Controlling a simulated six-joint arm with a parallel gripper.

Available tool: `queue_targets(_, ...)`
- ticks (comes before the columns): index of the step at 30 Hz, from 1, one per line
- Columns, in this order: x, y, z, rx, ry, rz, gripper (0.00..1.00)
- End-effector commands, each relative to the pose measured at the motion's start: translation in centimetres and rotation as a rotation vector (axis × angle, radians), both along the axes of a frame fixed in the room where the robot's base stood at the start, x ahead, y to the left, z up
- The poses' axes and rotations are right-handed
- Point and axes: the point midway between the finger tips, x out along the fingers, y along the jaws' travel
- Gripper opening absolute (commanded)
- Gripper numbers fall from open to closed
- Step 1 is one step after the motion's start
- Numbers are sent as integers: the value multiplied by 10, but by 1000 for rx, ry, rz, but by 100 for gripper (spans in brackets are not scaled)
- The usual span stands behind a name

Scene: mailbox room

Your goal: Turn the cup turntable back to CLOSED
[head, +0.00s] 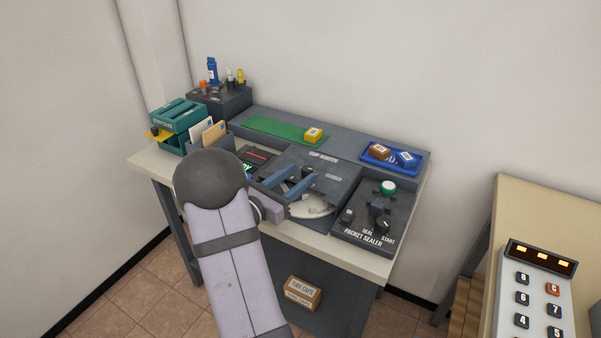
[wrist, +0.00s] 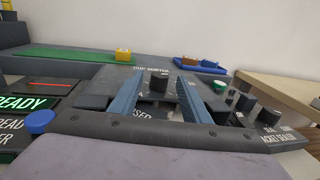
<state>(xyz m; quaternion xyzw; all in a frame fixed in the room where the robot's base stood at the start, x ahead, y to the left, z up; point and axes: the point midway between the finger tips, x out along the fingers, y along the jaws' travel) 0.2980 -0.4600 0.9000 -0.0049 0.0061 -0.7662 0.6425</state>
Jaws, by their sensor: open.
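The cup turntable's station is a dark panel (head: 336,178) in the middle of the bench, lettered at its back edge. A pale round disc (head: 312,208), probably the turntable, is partly hidden beneath my gripper. My gripper (head: 301,176) is over this panel, its two blue fingers apart. In the wrist view a black upright knob (wrist: 158,82) shows between the open fingers, with a gap visible on both sides. Part of a label ending in "SED" (wrist: 141,114) shows below it. I cannot tell which way the turntable is turned.
To the right stands the packet sealer (head: 376,215) with black knobs and a green button (head: 388,187). Behind are a blue tray (head: 374,159) with blocks and a yellow block (head: 313,135) on a green strip. A READY display (wrist: 24,103) is at left.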

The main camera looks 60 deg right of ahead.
Motion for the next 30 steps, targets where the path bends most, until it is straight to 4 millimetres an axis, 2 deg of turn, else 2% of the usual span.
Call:
queue_targets(6, -3, -16, 0, 0, 0, 0, 43)
queue_targets(15, -3, -17, 0, 0, 0, 1, 43)
queue_targets(16, -3, -17, 0, 0, 0, 1, 38)
queue_targets(21, -3, -17, 0, 0, 0, 1, 0)
queue_targets(30, -6, -18, 0, -2, -1, 44, 0)
